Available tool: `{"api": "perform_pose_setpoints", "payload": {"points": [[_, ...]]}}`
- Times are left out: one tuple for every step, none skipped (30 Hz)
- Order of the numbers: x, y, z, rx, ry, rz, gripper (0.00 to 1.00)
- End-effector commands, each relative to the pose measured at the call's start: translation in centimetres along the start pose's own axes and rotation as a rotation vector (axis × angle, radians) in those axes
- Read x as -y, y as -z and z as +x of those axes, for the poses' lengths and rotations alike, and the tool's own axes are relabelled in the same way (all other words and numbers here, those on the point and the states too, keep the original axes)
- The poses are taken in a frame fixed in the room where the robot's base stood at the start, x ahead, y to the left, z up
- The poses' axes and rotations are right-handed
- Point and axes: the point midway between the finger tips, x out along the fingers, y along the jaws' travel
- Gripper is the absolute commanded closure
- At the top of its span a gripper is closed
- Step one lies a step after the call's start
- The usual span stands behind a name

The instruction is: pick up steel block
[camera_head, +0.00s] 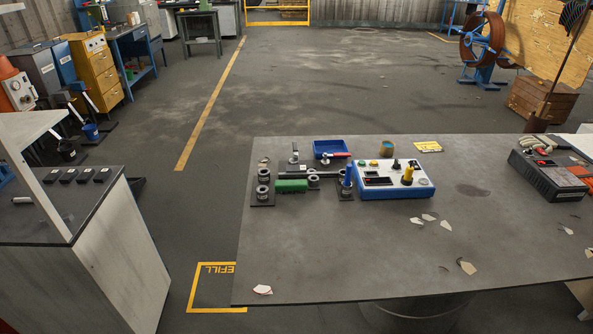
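No part of my gripper shows in this view. A dark grey table (345,255) stands at the front right. A cluster of small grey metal parts lies on its far left part, too small for me to tell for sure which one is the steel block. Among them are a small light metal piece (294,157) at the back, a ring-shaped part (263,174) at the left and another ring-shaped part (313,180) near the middle. A green block (291,186) lies in front of a dark bar.
A blue tray (328,146), a red-handled tool (342,155), a blue upright piece (347,176) and a white-and-blue control box (400,190) stand close around the parts. A dark case (546,175) sits at the right. The table's front left is mostly clear apart from flakes.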

Motion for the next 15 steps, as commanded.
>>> {"api": "perform_pose_setpoints", "payload": {"points": [[0.00, 0.00, 0.00, 0.000, 0.000, 0.000, 0.69], [0.00, 0.00, 0.00, 0.000, 0.000, 0.000, 0.67], [0.00, 0.00, 0.00, 0.000, 0.000, 0.000, 0.63], [0.00, 0.00, 0.00, 0.000, 0.000, 0.000, 0.60], [0.00, 0.00, 0.00, 0.000, 0.000, 0.000, 0.57], [0.00, 0.00, 0.00, 0.000, 0.000, 0.000, 0.53], [0.00, 0.00, 0.00, 0.000, 0.000, 0.000, 0.50], [0.00, 0.00, 0.00, 0.000, 0.000, 0.000, 0.47], [0.00, 0.00, 0.00, 0.000, 0.000, 0.000, 0.44], [0.00, 0.00, 0.00, 0.000, 0.000, 0.000, 0.41], [0.00, 0.00, 0.00, 0.000, 0.000, 0.000, 0.38], [0.00, 0.00, 0.00, 0.000, 0.000, 0.000, 0.34], [0.00, 0.00, 0.00, 0.000, 0.000, 0.000, 0.31], [0.00, 0.00, 0.00, 0.000, 0.000, 0.000, 0.28], [0.00, 0.00, 0.00, 0.000, 0.000, 0.000, 0.24]]}}
